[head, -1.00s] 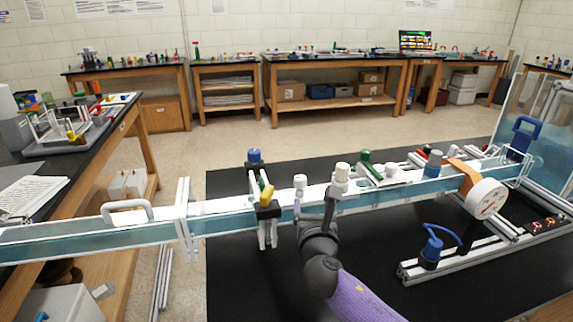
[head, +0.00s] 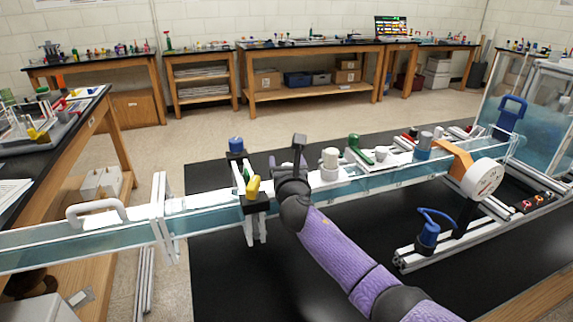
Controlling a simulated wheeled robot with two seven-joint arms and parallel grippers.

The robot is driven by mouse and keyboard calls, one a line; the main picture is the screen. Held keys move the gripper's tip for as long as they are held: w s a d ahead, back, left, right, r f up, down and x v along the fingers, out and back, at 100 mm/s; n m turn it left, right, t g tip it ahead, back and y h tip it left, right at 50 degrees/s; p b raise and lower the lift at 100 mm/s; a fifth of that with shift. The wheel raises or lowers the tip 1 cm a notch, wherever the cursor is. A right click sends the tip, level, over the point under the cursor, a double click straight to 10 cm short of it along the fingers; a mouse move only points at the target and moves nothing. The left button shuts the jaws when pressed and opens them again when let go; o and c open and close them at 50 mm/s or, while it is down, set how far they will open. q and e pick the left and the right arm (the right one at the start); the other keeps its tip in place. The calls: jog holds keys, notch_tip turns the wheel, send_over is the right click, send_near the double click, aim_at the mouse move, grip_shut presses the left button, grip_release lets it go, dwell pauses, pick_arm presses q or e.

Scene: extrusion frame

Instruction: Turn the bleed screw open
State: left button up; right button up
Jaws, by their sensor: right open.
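I cannot tell for certain which fitting is the bleed screw. A white capped fitting (head: 329,163) stands upright on the clear channel (head: 390,177), just right of my right gripper. A smaller white fitting to its left is hidden behind my right wrist now. My right gripper (head: 299,143) is open, its dark fingers pointing up and away above the channel. Nothing shows between its fingers, and contact with any fitting cannot be made out. My left gripper is out of view.
A yellow-handled clamp (head: 252,188) and a blue knob (head: 236,146) stand close on the left. A green lever (head: 357,145), an orange bracket with a round gauge (head: 482,179) and a blue-handled fitting (head: 428,236) lie right. The black mat (head: 225,285) in front is largely clear.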

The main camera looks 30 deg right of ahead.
grip_shut()
